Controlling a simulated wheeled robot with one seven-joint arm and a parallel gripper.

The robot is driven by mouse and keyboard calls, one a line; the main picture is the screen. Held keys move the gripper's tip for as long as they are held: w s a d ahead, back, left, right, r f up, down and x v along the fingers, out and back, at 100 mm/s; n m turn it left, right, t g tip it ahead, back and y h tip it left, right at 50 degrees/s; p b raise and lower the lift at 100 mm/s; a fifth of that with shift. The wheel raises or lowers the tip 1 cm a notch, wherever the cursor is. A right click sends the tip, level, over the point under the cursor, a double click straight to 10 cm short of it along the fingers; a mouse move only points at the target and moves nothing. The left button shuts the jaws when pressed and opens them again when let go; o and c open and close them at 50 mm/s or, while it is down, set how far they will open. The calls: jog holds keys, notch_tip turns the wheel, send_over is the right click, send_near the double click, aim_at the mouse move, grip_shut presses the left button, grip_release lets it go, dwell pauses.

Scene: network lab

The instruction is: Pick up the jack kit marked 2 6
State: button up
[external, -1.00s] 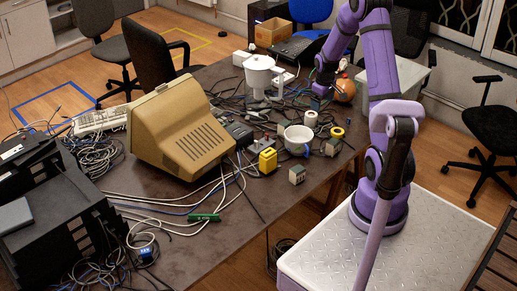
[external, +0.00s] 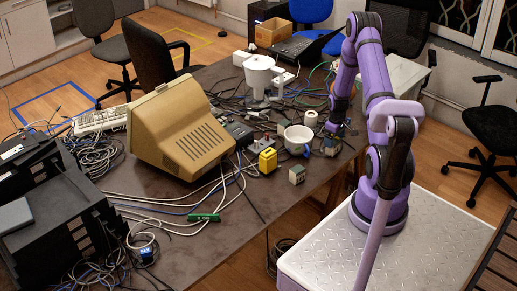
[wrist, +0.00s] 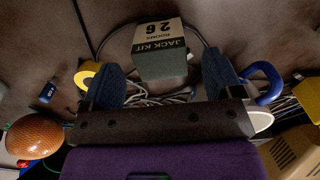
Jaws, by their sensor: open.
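The jack kit (wrist: 160,62) is a small grey-green box with a cream label reading "JACK KIT", "ROOMS" and "26", upside down in the wrist view. In the external view the kit (external: 330,146) stands near the table's right edge, partly hidden by my arm's end. My gripper (external: 337,127) is low at the kit. In the wrist view my gripper (wrist: 163,72) is open, with one blue-grey finger on either side of the kit. Gaps show on both sides, and I see no grip on it.
A white mug (external: 298,139) with a blue handle (wrist: 268,84) stands close to the kit. A yellow tape roll (wrist: 87,74) lies on the other side. A similar small box (external: 297,174) and a yellow box (external: 267,160) stand nearby. Loose cables lie around.

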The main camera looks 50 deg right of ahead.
jog(key=shift+w+f, duration=0.15)
jog(key=shift+f, duration=2.6)
jog(key=c, duration=1.1)
jog(key=shift+a, duration=0.1)
jog(key=shift+r, duration=0.15)
